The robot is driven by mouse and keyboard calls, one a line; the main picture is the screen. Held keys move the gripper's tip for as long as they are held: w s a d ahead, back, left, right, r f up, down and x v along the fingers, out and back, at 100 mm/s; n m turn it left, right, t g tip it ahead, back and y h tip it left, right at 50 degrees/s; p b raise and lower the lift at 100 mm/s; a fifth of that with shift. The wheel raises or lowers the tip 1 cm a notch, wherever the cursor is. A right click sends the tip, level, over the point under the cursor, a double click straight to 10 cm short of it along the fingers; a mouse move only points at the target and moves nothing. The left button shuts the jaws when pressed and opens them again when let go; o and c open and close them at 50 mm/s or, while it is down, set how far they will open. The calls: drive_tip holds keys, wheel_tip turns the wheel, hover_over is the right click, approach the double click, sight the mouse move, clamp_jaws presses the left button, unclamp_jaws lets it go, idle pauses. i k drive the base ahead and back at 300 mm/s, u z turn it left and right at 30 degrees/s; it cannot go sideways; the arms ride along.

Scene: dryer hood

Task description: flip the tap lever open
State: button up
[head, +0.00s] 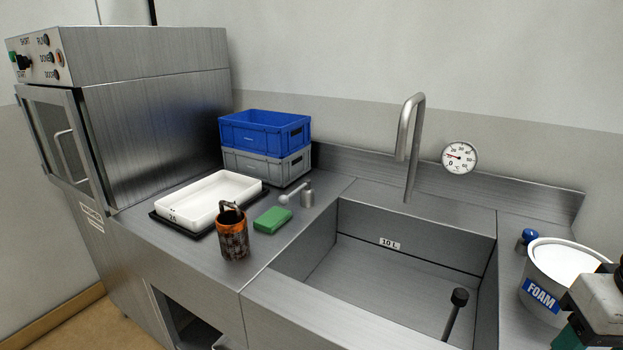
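A steel gooseneck tap spout (411,140) rises behind the sink (345,291). To its left, on the counter, a short steel post (307,194) carries a thin arm with a pale ball end (284,199), pointing left; this looks like the tap lever. Part of my arm's end (592,305), a grey block with black and green parts, shows at the lower right edge, in front of the foam tub and far from the lever. My fingertips cannot be made out, so whether they are open or shut does not show.
A green sponge (272,220) and a rusty orange-rimmed cup (233,236) stand near the lever. A white tray (207,200) and stacked blue crate (264,131) and grey crate (265,165) lie behind. A foam tub (541,291), blue knob (528,237) and dark-headed rod (456,306) are right.

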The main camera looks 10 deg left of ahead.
sight(283, 200)
drive_tip(key=k, duration=1.25)
drive_tip(key=u, duration=0.85)
drive_tip(key=i, duration=0.55)
drive_tip(key=u, duration=0.6)
drive_tip(key=i, duration=0.65)
drive_tip(key=z, duration=0.8)
drive_tip(key=i, duration=0.55)
drive_tip(key=z, duration=0.65)
